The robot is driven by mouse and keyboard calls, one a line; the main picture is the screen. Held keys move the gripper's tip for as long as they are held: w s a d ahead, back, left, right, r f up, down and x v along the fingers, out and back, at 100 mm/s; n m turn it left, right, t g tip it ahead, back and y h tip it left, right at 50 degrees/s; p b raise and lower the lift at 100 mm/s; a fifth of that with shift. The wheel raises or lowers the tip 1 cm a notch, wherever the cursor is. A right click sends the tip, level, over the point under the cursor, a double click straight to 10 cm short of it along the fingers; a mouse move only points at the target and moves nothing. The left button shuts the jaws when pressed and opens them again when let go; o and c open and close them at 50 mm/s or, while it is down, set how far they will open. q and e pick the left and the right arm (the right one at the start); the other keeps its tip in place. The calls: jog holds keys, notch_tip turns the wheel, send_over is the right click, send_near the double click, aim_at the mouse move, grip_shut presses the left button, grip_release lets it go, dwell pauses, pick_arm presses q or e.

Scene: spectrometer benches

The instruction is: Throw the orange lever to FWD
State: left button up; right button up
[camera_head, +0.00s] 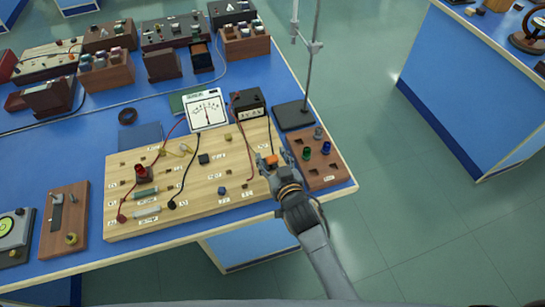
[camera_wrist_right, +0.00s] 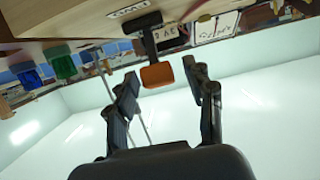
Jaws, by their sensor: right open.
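The orange lever (camera_head: 271,160) stands near the right edge of the light wooden circuit board (camera_head: 215,199). In the right wrist view its orange cap (camera_wrist_right: 157,75) sits on a dark stem, just beyond and between the fingertips. My right gripper (camera_head: 276,163) is open at the lever, and its fingers also show spread in the right wrist view (camera_wrist_right: 163,88). I cannot tell whether a finger touches the cap. A small label (camera_wrist_right: 127,9) lies beside the lever's base, but its lettering is not readable. My left gripper is not in view.
A brown block with green and blue knobs (camera_head: 316,172) stands right of my gripper. Behind are a black power box (camera_head: 249,104), a white meter (camera_head: 206,110) and a stand with a dark base (camera_head: 294,115). Red and black wires cross the board. Open floor lies to the right.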

jog(key=v, duration=1.2)
jog(key=shift+f, duration=0.15)
